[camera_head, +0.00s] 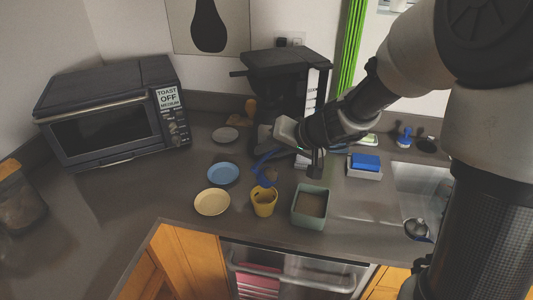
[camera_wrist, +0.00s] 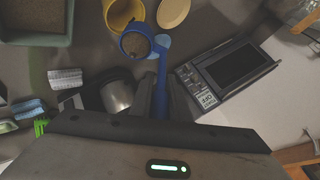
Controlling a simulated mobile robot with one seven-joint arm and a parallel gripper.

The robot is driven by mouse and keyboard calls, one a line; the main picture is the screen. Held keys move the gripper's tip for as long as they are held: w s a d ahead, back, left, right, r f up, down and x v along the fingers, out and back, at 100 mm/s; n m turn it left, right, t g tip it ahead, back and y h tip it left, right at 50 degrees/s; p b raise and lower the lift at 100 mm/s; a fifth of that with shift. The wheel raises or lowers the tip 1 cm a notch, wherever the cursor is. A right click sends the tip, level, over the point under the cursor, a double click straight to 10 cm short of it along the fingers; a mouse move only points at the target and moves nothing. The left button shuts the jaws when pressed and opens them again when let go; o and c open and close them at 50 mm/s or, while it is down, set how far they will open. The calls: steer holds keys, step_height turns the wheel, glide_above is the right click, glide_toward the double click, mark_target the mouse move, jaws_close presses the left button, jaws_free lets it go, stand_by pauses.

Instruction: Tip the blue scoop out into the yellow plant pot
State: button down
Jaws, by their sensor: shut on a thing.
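My gripper (camera_wrist: 160,88) is shut on the handle of the blue scoop (camera_wrist: 160,70). The scoop's round bowl (camera_wrist: 125,34) holds brown grainy contents (camera_wrist: 137,45). In the head view the scoop (camera_head: 259,166) reaches down from my gripper (camera_head: 269,151), just behind and above the yellow plant pot (camera_head: 264,208). The pot stands upright on the counter. In the wrist view the bowl overlaps part of the pot (camera_wrist: 121,12), and the pot's inside is partly hidden. I cannot tell the exact gap between bowl and pot.
A grey-green tub (camera_head: 309,222) with brown contents stands right of the pot. A yellow plate (camera_head: 212,203) and a blue plate (camera_head: 223,174) lie left of it. A coffee maker (camera_head: 285,80) stands behind, a toaster oven (camera_head: 110,115) at left. The sink (camera_head: 420,190) is at right.

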steer(key=shift+s+d+f+y+b, duration=0.1)
steer(key=shift+d+f+y+b, duration=0.2)
steer(key=shift+d+y+b, duration=0.5)
steer(key=shift+s+d+f+m+t+y+b, duration=0.1)
steer(key=shift+d+f+m+t+y+b, duration=0.2)
steer(key=shift+b, duration=0.55)
steer(key=y+b, duration=0.1)
steer(key=d+t+y+b, duration=0.1)
steer(key=d+y+b, duration=0.1)
steer(key=b, duration=0.1)
steer(key=shift+s+d+f+m, duration=0.1)
steer(key=shift+s+f+m, duration=0.15)
steer(key=shift+f+m, duration=0.15)
steer(key=shift+d+f+b, duration=0.1)
steer(key=shift+d+b, duration=0.1)
steer(key=shift+b, duration=0.55)
steer(key=shift+w+a+r+n+g+h+p, duration=0.15)
steer(key=shift+a+r+h+p, duration=0.15)
steer(key=shift+a+h+p, duration=0.35)
steer(key=shift+w+a+r+n+g+h+p, duration=0.1)
steer(key=shift+a+r+n+g+h+p, duration=0.15)
steer(key=shift+a+h+p, duration=0.45)
steer(key=shift+w+a+r+n+g+h+p, duration=0.1)
steer(key=shift+a+r+h+p, duration=0.25)
steer(key=shift+p, duration=0.6)
steer(key=shift+a+p, duration=0.1)
steer(key=shift+p, duration=0.2)
